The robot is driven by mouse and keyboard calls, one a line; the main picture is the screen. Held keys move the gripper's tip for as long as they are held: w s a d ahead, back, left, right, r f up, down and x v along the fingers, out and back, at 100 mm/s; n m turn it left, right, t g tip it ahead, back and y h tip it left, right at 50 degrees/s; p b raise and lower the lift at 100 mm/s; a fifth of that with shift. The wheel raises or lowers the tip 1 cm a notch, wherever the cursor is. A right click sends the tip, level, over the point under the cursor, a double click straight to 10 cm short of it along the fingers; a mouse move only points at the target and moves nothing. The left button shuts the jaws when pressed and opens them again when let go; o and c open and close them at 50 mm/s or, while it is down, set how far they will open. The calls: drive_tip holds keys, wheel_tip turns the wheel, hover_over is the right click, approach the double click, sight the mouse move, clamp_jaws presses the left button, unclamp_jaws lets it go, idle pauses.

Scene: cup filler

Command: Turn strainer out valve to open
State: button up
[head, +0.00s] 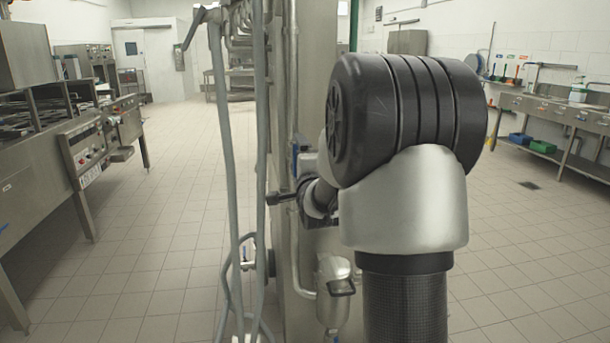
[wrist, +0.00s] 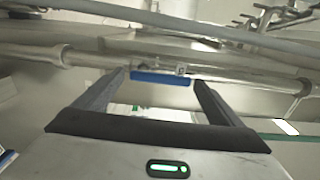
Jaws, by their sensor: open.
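A blue valve handle (wrist: 160,78) shows in the wrist view, on a metal pipe (wrist: 95,60) that runs across the picture. My gripper (wrist: 160,80) is open, with its two dark fingers on either side of the handle's ends. I cannot tell whether the fingers touch the handle. In the head view a metal strainer housing (head: 333,290) hangs low beside the wall column. A small blue piece (head: 295,158) shows near the vertical pipe, close to my wrist; I cannot tell if it is the same handle. My arm hides most of the gripper in the head view.
Grey hoses (head: 228,170) hang left of the wall column (head: 315,70). A vertical pipe (head: 293,240) runs down the column. Steel kitchen equipment (head: 90,150) stands at the left and a steel sink bench (head: 560,108) at the right. The tiled floor between is clear.

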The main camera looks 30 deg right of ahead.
drive_tip(key=p+v, duration=0.1)
drive_tip(key=v, duration=1.5)
drive_tip(key=shift+r, duration=0.1)
